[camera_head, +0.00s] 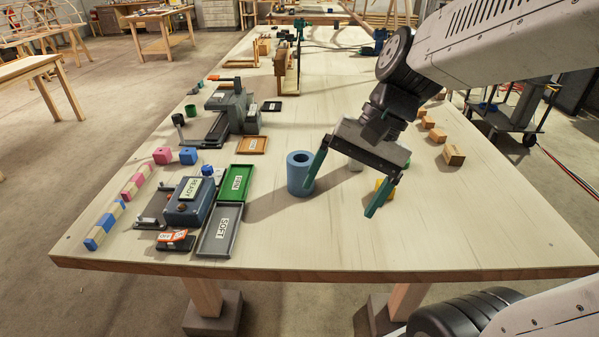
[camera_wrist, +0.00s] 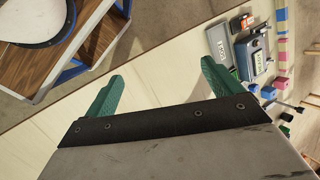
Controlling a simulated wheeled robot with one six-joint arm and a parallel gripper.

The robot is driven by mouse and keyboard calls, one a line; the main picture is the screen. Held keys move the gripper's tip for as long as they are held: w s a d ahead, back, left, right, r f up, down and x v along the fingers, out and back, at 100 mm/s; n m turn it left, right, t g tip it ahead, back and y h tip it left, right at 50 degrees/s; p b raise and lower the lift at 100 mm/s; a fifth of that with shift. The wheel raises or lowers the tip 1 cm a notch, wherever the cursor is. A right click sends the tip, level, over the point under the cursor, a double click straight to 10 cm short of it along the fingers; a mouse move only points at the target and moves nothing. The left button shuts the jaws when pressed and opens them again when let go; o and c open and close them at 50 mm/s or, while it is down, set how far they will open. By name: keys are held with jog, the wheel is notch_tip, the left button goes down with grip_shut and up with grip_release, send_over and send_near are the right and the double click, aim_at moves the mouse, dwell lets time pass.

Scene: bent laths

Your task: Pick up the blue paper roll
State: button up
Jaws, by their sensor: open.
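The blue paper roll (camera_head: 300,174) stands upright on the wooden table, a short thick tube with a hole in its top. It is left of my gripper (camera_head: 345,182) in the head view, with the left finger overlapping its right edge; I cannot tell whether they touch. My gripper is open, its two green fingers spread wide with nothing seen between them. In the wrist view my gripper (camera_wrist: 160,85) shows both fingers apart over the pale tabletop, and the roll is not visible there.
A green tray (camera_head: 236,184) and a grey tray (camera_head: 219,232) lie left of the roll beside a blue device (camera_head: 190,202). A yellow object (camera_head: 384,188) sits partly behind my right finger. Several wooden blocks (camera_head: 453,155) line the right side. The table's front centre is clear.

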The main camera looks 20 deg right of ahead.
jog(key=w+f+m+y, duration=0.2)
jog(key=w+m+y, duration=0.15)
jog(key=w, duration=0.25)
jog(key=m+t+y, duration=0.3)
jog(key=m+t, duration=0.3)
jog(key=m, duration=0.7)
send_near(303, 158)
jog(key=x, duration=0.4)
jog(key=shift+s+a+f, duration=0.15)
jog(key=shift+a+f, duration=0.05)
jog(key=shift+a, duration=0.15)
jog(key=shift+w+a+f, duration=0.1)
jog(key=shift+w+f, duration=0.05)
jog(key=shift+w, duration=0.1)
jog(key=shift+t+y, duration=0.25)
jog(key=shift+t, duration=0.05)
jog(key=x, duration=0.7)
jog(key=shift+w+f, duration=0.1)
jog(key=shift+f, duration=0.05)
jog(key=c, duration=1.1)
